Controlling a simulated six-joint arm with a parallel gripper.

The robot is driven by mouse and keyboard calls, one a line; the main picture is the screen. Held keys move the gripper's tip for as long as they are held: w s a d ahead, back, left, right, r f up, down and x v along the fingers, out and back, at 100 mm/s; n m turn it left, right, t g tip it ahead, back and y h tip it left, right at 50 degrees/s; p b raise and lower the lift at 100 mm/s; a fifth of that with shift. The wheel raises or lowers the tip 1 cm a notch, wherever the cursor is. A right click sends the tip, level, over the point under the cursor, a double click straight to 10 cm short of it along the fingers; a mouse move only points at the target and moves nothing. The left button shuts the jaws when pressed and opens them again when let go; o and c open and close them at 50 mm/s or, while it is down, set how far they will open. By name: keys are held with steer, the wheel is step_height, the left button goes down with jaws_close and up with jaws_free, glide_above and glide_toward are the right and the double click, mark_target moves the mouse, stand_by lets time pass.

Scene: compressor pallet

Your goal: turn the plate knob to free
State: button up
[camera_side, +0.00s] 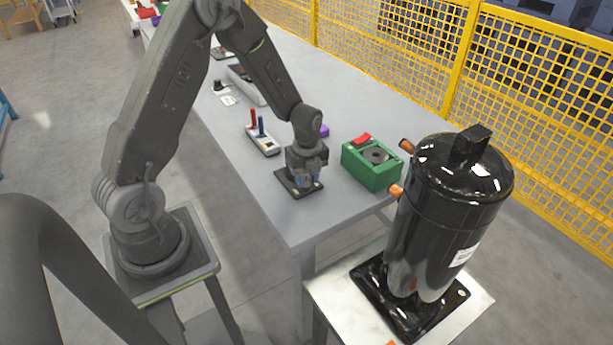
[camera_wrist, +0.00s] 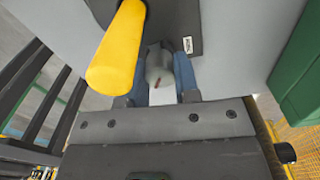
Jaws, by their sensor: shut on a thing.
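The dark plate (camera_wrist: 190,15) lies on the grey bench near its front edge; in the side view its edge (camera_side: 283,180) shows beneath my gripper. A grey knob (camera_wrist: 158,66) with a small reddish mark is on the plate in the wrist view. My gripper (camera_wrist: 162,78) points down at it, its two blue fingers shut on the knob, one on each side. A small white label (camera_wrist: 187,45) is on the plate right of the knob; its text is too small to read. In the side view my gripper (camera_side: 307,183) covers the knob.
A thick yellow cylinder (camera_wrist: 118,48) stands close left of the knob. A green box (camera_side: 370,172) is right of the plate, and a block with red and blue levers (camera_side: 264,143) is behind left. A black compressor (camera_side: 445,215) stands front right.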

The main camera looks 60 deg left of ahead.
steer(key=n, duration=0.4)
steer(key=shift+n, duration=2.4)
steer(key=o, duration=0.9)
